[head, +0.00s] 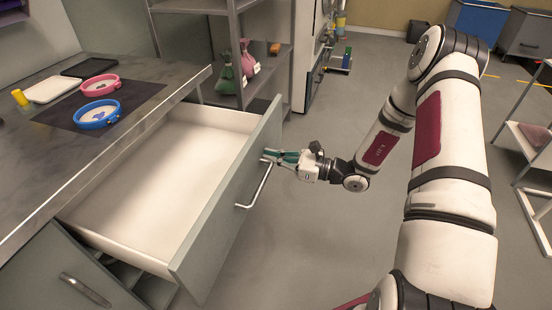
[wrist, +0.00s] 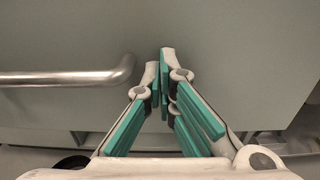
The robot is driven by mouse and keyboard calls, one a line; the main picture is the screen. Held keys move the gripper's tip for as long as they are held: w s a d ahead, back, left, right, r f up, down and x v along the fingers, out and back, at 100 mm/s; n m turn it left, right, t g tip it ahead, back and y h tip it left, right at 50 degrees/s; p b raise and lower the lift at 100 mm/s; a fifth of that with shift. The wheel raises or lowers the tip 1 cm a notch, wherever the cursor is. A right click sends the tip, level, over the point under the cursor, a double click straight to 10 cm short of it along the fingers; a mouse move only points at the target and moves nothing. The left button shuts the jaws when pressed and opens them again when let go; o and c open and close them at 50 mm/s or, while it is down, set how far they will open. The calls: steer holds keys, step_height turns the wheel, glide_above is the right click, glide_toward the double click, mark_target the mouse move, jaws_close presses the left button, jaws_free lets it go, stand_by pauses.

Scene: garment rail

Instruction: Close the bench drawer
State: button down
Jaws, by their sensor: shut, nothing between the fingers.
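The bench drawer (head: 165,180) stands pulled far out from the bench in the head view, and its white inside looks empty. Its grey-green front panel (head: 222,215) faces my arm and carries a silver bar handle (head: 256,192). My gripper (head: 268,156) is shut and empty at the front panel, near the handle's far end. In the wrist view my gripper's fingertips (wrist: 162,60) point at the front panel (wrist: 230,50), to the right of the handle (wrist: 70,77). I cannot tell whether the fingertips touch the panel.
A shelf rack (head: 240,8) with green and pink bags stands behind the drawer.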

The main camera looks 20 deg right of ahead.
steer(key=b, duration=0.2)
glide_above(190, 154)
steer(key=shift+s+d, duration=0.15)
steer(key=shift+d, duration=0.15)
steer(key=shift+w+a+r, duration=0.1)
steer(key=shift+w+a, duration=0.2)
steer(key=shift+a, duration=0.1)
